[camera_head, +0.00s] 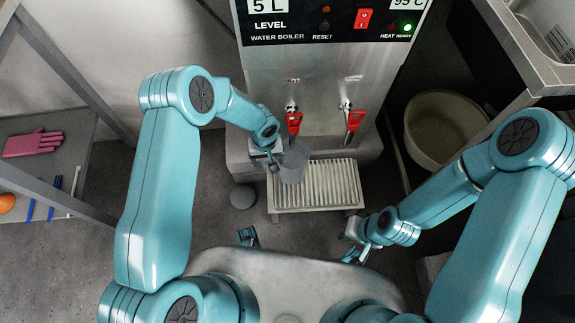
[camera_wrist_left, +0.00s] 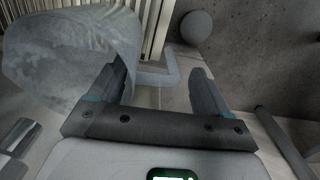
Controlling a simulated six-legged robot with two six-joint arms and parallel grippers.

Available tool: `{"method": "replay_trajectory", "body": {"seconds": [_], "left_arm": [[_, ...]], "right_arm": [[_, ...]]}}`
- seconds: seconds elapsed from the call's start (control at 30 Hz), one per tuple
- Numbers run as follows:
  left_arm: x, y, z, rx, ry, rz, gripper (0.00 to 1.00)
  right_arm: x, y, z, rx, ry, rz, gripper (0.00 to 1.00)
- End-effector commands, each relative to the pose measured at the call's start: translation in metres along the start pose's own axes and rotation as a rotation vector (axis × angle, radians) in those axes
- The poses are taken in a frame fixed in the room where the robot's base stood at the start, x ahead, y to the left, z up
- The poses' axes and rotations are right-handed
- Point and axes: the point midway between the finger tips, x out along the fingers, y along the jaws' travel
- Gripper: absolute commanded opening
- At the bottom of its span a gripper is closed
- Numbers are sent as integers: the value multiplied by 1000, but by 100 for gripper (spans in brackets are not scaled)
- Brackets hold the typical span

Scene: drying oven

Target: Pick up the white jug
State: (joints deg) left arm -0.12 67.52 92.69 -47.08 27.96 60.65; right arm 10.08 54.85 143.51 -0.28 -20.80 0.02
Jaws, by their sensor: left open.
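The jug (camera_head: 293,163), pale grey and partly see-through here, is at the left part of the slatted drip tray (camera_head: 335,183), below the left red tap. My left gripper (camera_head: 271,165) is at the jug's left side. In the left wrist view the jug's body (camera_wrist_left: 70,55) fills the upper left, and its angular handle (camera_wrist_left: 170,72) reaches between the fingertips of my left gripper (camera_wrist_left: 165,88). The fingers are apart and not closed on the handle. My right gripper (camera_head: 357,246) is low, right of the tray and away from the jug; its jaw gap is unclear.
The steel water boiler (camera_head: 315,85) stands behind the tray, with two red tap levers (camera_head: 294,122) above it. A round grey object (camera_head: 243,196) lies left of the tray. A beige bucket (camera_head: 440,130) is at the right. A shelf with a pink glove (camera_head: 32,143) is at the left.

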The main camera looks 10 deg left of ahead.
Motion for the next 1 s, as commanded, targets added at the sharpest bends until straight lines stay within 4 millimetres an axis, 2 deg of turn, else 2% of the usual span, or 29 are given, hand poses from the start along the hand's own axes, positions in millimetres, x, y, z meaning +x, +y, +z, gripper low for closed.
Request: {"method": "replay_trajectory", "body": {"seconds": [0.03, 0.1, 0.3, 0.37, 0.53, 0.57, 1.0], "left_arm": [[11, 0, 0, -1, -1, 0, 78], [17, 0, 0, -1, 0, 0, 78], [16, 0, 0, -1, 1, 1, 78], [16, 0, 0, -1, 1, 1, 61], [16, 0, 0, -1, 1, 1, 6], [16, 0, 0, -1, 1, 1, 0], [12, 0, -1, -2, 3, 2, 0]], "right_arm": [[5, 2, 0, 0, 0, 0, 0], [6, 2, 0, 0, 0, 0, 0], [5, 2, 0, 0, 0, 0, 0], [5, 2, 0, 0, 0, 0, 0], [5, 2, 0, 0, 0, 0, 0], [5, 2, 0, 0, 0, 0, 0], [3, 1, 0, 0, 0, 0, 0]]}}
